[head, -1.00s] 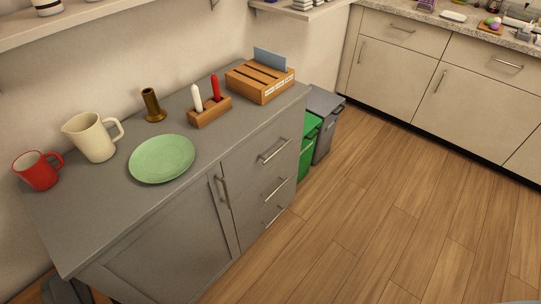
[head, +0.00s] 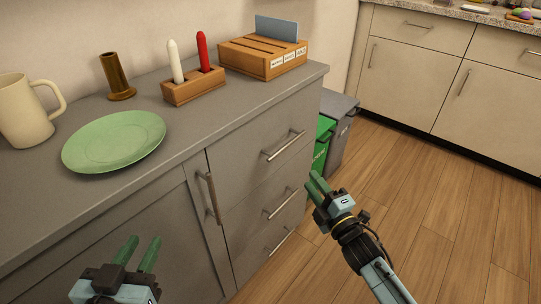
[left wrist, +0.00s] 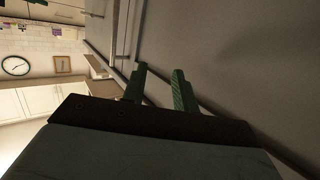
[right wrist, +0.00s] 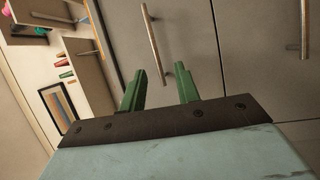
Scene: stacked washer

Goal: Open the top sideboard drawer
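The grey sideboard (head: 185,165) has a column of three drawers at its right end. The top drawer (head: 255,150) is closed, with a metal bar handle (head: 284,145). My right gripper (head: 316,182) is open and empty, right of the drawer fronts and lower than the top handle. In the right wrist view its fingers (right wrist: 160,90) are apart, with a bar handle (right wrist: 154,42) beyond them; I cannot tell which drawer it belongs to. My left gripper (head: 140,246) is open and empty in front of the cupboard door. Its parted fingers show in the left wrist view (left wrist: 160,82).
On the sideboard stand a cream jug (head: 22,112), green plate (head: 114,141), brown candlestick (head: 118,78), candle holder (head: 194,88) and wooden box (head: 262,62). A green bin (head: 321,145) and grey bin (head: 343,125) stand beside it. The floor (head: 440,200) at right is clear.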

